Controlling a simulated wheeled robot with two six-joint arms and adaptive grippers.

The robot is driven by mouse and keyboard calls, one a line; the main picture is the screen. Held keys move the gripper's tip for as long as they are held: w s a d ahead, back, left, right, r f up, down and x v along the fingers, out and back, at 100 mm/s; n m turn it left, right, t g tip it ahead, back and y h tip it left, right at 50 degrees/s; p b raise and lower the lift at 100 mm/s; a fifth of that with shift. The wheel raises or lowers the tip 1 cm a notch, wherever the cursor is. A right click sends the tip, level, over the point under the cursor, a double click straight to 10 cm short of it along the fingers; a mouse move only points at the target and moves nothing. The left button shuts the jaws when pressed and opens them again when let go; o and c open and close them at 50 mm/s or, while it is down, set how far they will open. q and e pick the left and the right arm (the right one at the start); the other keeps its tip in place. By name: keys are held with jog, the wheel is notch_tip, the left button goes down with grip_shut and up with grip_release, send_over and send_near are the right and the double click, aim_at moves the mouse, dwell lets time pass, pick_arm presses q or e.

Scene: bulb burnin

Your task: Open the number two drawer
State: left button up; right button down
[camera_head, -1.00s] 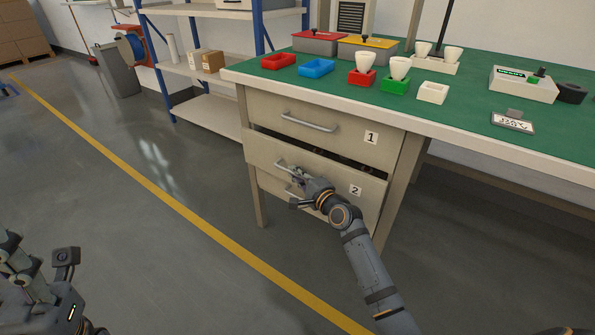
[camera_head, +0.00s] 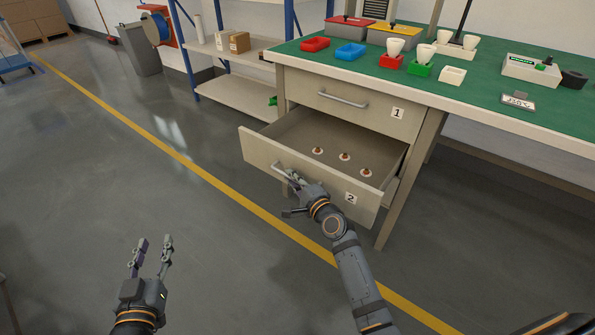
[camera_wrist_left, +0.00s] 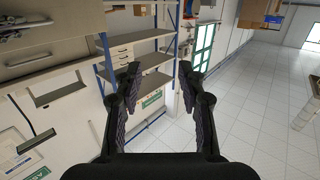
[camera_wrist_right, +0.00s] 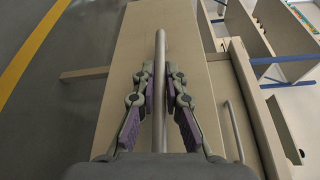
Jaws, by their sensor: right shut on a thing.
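The number two drawer (camera_head: 310,188) stands pulled out below drawer one (camera_head: 345,100) of the green-topped bench. Several small round parts sit inside it. My right gripper (camera_head: 294,179) is shut on the drawer's bar handle (camera_head: 280,170). In the right wrist view the handle (camera_wrist_right: 160,50) runs between the fingers (camera_wrist_right: 160,88). My left gripper (camera_head: 152,246) is empty and open, low at the left over the floor, well apart from the drawer. Its spread fingers also show in the left wrist view (camera_wrist_left: 157,80).
A shelf rack (camera_head: 235,90) stands left of the bench. The floor in front of the drawer is clear.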

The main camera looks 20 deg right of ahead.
pick_arm(q)
notch_tip(320, 180, down, 6)
jog(key=s+g, duration=0.2)
jog(key=g, duration=0.1)
jog(key=shift+s+f, duration=0.15)
pick_arm(e)
jog(key=shift+s+a, duration=1)
jog(key=shift+a, duration=0.2)
jog(key=c, duration=1.4)
grip_release()
jog(key=v, duration=1.2)
pick_arm(q)
jog(key=shift+s, duration=0.1)
